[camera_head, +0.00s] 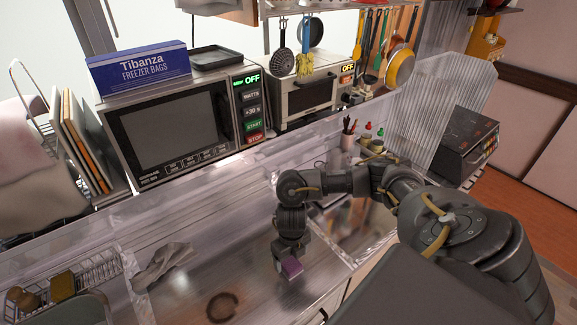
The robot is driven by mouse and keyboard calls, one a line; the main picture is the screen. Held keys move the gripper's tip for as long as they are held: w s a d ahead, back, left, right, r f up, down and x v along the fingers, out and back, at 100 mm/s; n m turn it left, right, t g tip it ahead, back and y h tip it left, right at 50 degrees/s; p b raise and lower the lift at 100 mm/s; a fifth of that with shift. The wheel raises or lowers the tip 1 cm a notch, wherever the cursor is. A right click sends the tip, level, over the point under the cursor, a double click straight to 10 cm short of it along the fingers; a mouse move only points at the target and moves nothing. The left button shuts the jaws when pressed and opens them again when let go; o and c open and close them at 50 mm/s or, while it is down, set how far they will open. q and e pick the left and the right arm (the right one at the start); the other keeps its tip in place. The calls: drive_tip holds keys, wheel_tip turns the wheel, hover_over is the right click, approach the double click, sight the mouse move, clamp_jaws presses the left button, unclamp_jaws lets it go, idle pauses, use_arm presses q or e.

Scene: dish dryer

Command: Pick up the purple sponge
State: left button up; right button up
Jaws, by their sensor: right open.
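The purple sponge (292,268) is a small block on the metal counter (255,290), near its front edge. My right arm comes in from the right, and its gripper (285,259) points down right at the sponge. The gripper is open. Its dark fingers hide part of the sponge, and I cannot tell whether they touch it. My left gripper is not in view.
A grey cloth (163,264) lies left of the sponge. A wire rack with sponges (62,287) is at the lower left. The microwave (170,130) and toaster oven (308,97) stand behind. The counter left of the gripper is mostly clear.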

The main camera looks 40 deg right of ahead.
sight(291, 263)
drive_tip(key=shift+f, duration=1.9)
drive_tip(key=c, duration=1)
drive_tip(key=shift+c, duration=0.3)
drive_tip(key=shift+r, duration=0.6)
drive_tip(key=r, duration=0.1)
drive_tip(key=r+p, duration=0.1)
drive_tip(key=r, duration=0.1)
drive_tip(key=shift+a, duration=0.3)
drive_tip(key=s+a+r+p, duration=0.2)
drive_tip(key=s+a+r, duration=0.2)
drive_tip(key=a+r, duration=0.4)
drive_tip(key=a, duration=0.5)
drive_tip(key=shift+r, duration=0.4)
